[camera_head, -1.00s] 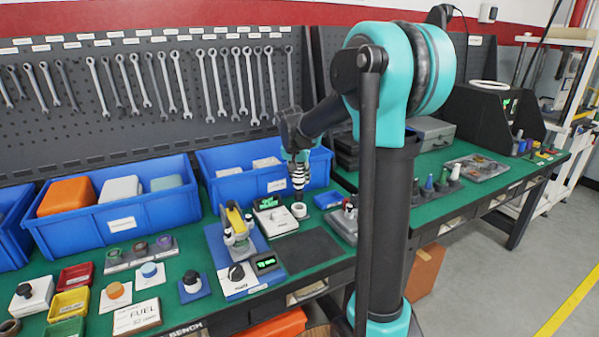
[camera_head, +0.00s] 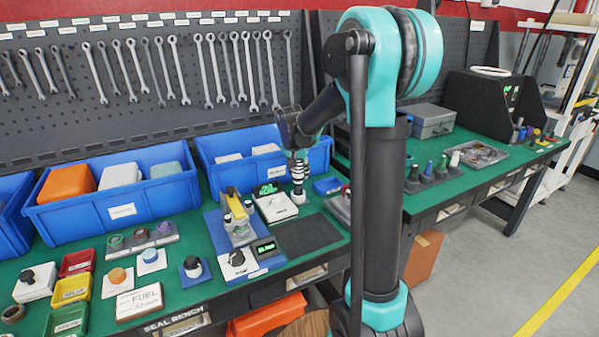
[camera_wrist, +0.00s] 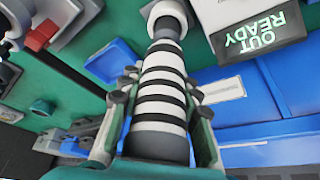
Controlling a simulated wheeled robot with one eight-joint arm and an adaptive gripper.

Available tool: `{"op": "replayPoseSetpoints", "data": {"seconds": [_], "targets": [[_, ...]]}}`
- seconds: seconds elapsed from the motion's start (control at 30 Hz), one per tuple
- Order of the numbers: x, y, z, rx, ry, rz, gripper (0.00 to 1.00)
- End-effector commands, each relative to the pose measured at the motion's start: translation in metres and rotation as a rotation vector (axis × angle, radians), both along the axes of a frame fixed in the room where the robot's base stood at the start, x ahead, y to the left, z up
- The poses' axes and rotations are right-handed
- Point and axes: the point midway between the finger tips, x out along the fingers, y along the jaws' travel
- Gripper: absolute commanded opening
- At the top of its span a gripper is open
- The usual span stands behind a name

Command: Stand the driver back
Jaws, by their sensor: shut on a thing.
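The driver is a black-and-white banded cylinder (camera_head: 299,172), seen close in the wrist view (camera_wrist: 160,92). My gripper (camera_head: 297,158) is shut around it, with one finger on each side in the wrist view (camera_wrist: 158,125). The driver looks close to upright in the head view. Its far end lines up with a white round cup (camera_head: 298,197), also seen in the wrist view (camera_wrist: 165,11). I cannot tell whether the end is inside the cup or just above it. The cup is beside a white unit (camera_head: 277,209) whose display (camera_wrist: 258,38) reads "OUT READY".
Blue bins (camera_head: 125,212) stand behind, below a wrench pegboard. A yellow-topped fixture (camera_head: 236,207) stands left of the driver. A small blue tray (camera_head: 327,186) is close on its right. A bare dark mat (camera_head: 310,235) lies in front.

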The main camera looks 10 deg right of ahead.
Motion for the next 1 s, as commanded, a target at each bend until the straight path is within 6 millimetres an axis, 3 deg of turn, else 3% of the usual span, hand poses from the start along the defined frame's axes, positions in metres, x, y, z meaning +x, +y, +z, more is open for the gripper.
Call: {"op": "replayPoseSetpoints", "data": {"seconds": [1.0], "targets": [[0.0, 0.0, -0.012, 0.0, 0.0, 0.0, 0.0]]}}
